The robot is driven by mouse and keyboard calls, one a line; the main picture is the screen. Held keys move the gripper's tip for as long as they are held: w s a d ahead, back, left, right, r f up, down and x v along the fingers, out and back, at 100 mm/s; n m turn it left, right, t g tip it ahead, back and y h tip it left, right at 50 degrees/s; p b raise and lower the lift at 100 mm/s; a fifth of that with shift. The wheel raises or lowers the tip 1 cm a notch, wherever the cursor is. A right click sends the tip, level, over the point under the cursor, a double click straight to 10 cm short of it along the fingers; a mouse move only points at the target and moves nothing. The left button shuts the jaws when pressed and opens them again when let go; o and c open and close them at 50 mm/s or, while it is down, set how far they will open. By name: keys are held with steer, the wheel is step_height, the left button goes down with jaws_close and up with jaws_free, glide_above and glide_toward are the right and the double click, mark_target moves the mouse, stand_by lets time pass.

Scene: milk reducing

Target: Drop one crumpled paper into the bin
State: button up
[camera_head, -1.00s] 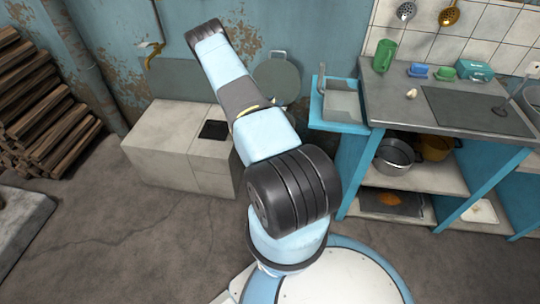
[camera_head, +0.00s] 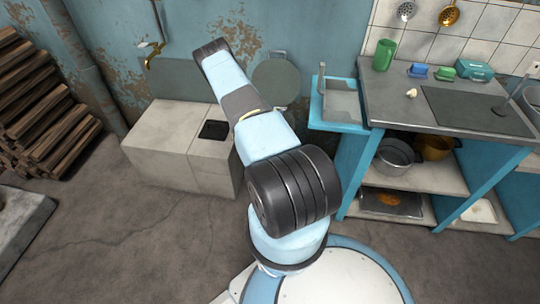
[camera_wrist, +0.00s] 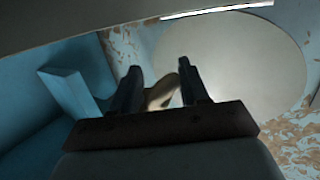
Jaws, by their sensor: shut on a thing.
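In the wrist view the two dark fingers of my gripper (camera_wrist: 161,85) are shut on a small pale, curved piece, which looks like a crumpled paper (camera_wrist: 163,93). It is dim and partly hidden between the fingers. In the head view my gripper is hidden behind my arm. A small whitish lump, perhaps another crumpled paper (camera_head: 411,92), lies on the grey counter (camera_head: 395,112). I cannot make out a bin for certain. A dark square opening (camera_head: 214,130) shows in the top of the pale concrete block (camera_head: 160,148).
A round grey lid (camera_head: 276,84) stands against the wall; a large pale disc, likely the same lid (camera_wrist: 240,60), fills the wrist view's right. A blue-framed basin (camera_head: 340,108) stands beside the counter. Stacked logs (camera_head: 40,105) are at the left. Open floor (camera_head: 120,225) lies in front.

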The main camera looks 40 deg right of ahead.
steer(key=o, duration=1.1)
steer(key=shift+r, duration=0.25)
steer(key=r, duration=0.3)
steer(key=shift+s+a+r, duration=0.15)
steer(key=shift+s, duration=0.05)
steer(key=s+a+r, duration=0.2)
steer(key=s+r, duration=0.1)
steer(key=s+a+r, duration=0.3)
steer(key=s, duration=0.1)
steer(key=s+a+r, duration=0.2)
steer(key=s+r, duration=0.1)
steer(key=s, duration=0.1)
steer(key=shift+s+a+r, duration=0.1)
steer(key=shift+s+a, duration=0.05)
